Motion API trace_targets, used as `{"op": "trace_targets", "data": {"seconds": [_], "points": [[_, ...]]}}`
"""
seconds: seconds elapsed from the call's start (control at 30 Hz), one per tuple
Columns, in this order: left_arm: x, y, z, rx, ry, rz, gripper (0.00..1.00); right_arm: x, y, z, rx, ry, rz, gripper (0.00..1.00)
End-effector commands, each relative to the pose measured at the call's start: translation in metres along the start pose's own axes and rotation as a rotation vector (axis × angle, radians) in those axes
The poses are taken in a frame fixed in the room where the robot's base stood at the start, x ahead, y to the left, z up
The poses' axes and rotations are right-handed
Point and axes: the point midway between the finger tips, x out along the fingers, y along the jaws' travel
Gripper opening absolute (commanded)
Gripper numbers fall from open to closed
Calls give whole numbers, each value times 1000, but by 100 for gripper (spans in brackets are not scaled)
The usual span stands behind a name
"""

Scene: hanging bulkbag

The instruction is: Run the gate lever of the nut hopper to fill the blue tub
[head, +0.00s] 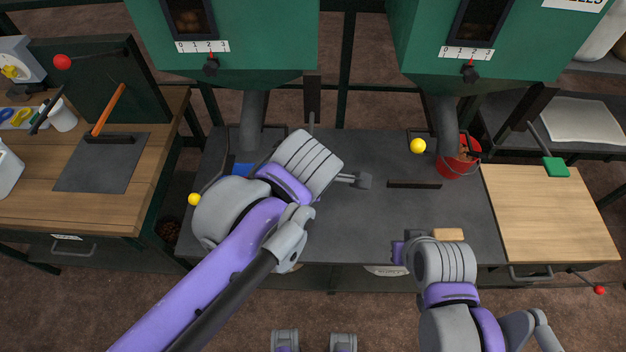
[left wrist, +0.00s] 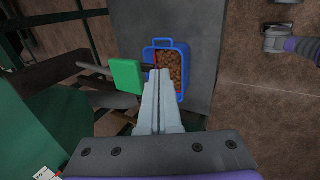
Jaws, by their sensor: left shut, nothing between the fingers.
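The blue tub (left wrist: 150,55) stands on the dark bench in the left wrist view, with brown nuts (left wrist: 175,68) inside. In the head view only a corner of the tub (head: 243,169) shows, under the left spout (head: 252,122). My left gripper (left wrist: 159,75) is shut and empty. In the left wrist view its fingertips overlap the tub's picture, just right of the lever's green paddle (left wrist: 126,76); I cannot tell whether they touch the paddle.
A second hopper (head: 480,45) has its spout over a red bucket (head: 460,166) and its own green-paddled lever (head: 556,167). Yellow balls (head: 418,145) stick up on thin rods. Wooden worktops (head: 550,215) flank the dark bench (head: 430,220).

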Motion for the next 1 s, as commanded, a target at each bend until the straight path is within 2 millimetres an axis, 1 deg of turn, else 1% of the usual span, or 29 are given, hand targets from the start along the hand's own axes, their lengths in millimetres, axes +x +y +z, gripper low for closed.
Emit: {"op": "trace_targets", "data": {"seconds": [0.03,0.1,0.2,0.33,0.5,1.0], "points": [[-13,-1,0,3,-2,1,0,-1,0,-2,0,1,0,0],[-28,-2,1,3,-3,1,0,-2,0,-3,0,2,0,0],[-45,-3,1,3,-2,1,0,-3,0,-4,0,3,0,0],[-58,-4,1,2,-1,1,0,-4,0,-4,0,4,0,0],[-64,-5,1,0,-1,1,0,-4,0,-5,0,4,0,0],[-64,-5,0,0,-1,1,0,-4,0,-5,0,4,0,0]]}}
